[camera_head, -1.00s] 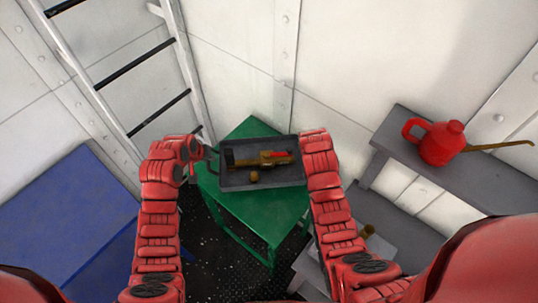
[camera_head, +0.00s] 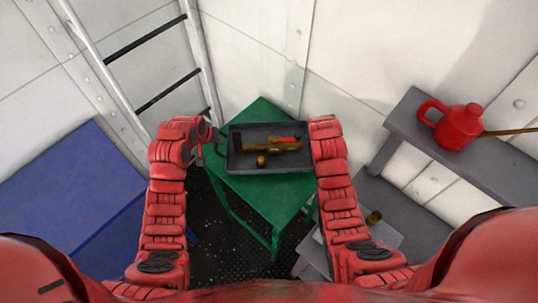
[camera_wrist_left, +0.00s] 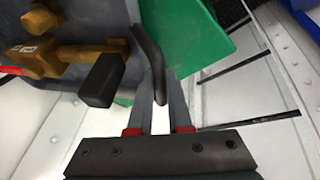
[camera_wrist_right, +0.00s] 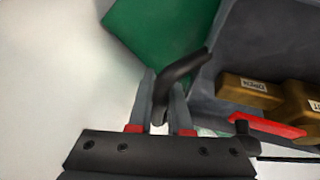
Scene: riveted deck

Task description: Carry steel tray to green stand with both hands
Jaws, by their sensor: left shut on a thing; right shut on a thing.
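The steel tray (camera_head: 246,165) is a dark grey shallow tray, seen over the green stand (camera_head: 271,195) in the head view. A brass valve with a red lever (camera_head: 265,144) and a small brass piece (camera_head: 261,161) lie in it. My left gripper (camera_wrist_left: 160,110) is shut on the tray's dark handle on the left side. My right gripper (camera_wrist_right: 163,105) is shut on the opposite handle, seen in the right wrist view; the arm hides it in the head view. I cannot tell whether the tray touches the stand.
A ladder (camera_head: 150,60) leans at the back left beside a blue box (camera_head: 65,200). A grey bench (camera_head: 400,125) on the right bears a red oil can (camera_head: 458,127). A lower grey surface (camera_head: 385,205) with a small brass cylinder (camera_head: 374,217) stands near my right arm.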

